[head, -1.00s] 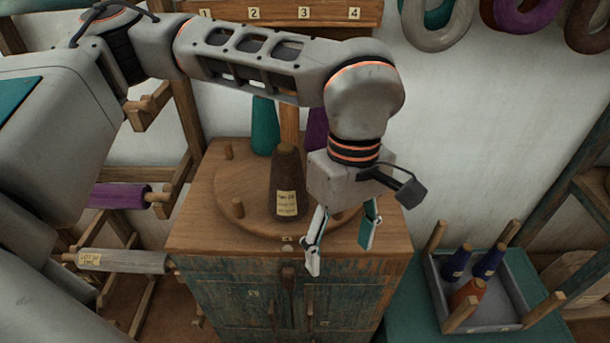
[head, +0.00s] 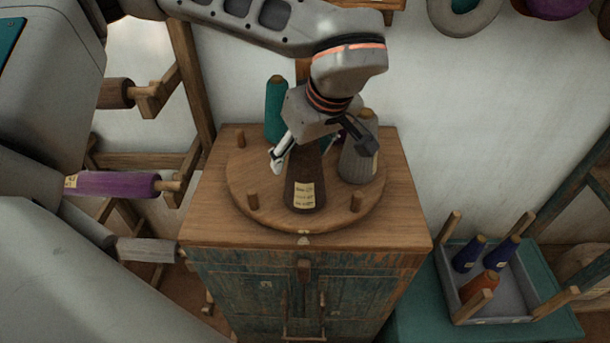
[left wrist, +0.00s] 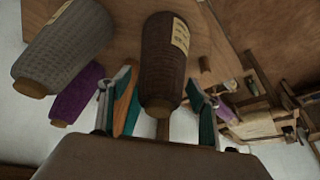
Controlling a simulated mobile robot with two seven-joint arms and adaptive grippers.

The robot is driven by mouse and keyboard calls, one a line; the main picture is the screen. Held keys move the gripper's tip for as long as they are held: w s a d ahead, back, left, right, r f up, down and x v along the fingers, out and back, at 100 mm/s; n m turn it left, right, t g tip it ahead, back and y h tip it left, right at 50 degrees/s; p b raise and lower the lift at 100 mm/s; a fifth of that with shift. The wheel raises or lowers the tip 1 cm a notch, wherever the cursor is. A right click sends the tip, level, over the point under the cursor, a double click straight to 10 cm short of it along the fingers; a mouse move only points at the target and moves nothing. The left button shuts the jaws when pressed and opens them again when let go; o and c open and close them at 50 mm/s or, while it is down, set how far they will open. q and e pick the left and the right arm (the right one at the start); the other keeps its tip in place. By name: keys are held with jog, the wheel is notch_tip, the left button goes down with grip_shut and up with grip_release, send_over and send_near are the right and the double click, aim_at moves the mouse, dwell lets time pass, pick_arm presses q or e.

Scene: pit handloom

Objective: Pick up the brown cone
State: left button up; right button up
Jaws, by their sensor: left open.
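The brown cone (head: 305,184) stands upright at the front of a round wooden turntable (head: 240,190), its cream label facing me. My left gripper (head: 305,160) is open above it, with its fingers on either side of the cone's upper part. In the left wrist view the brown cone (left wrist: 166,62) sits between the two open fingers (left wrist: 163,105), with room on both sides. The cone's top is hidden by the gripper in the head view. My right gripper is not in view.
A grey cone (head: 358,162) stands close on the right and a teal cone (head: 275,110) behind left. A purple cone (left wrist: 77,92) shows in the left wrist view. Short pegs rise from the turntable, which sits on a wooden cabinet (head: 400,220). A tray (head: 520,313) of small cones is at right.

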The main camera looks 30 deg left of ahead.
pick_arm(q)
jog(key=shift+x, duration=1.05)
jog(key=c, duration=1.3)
jog(key=shift+c, duration=0.2)
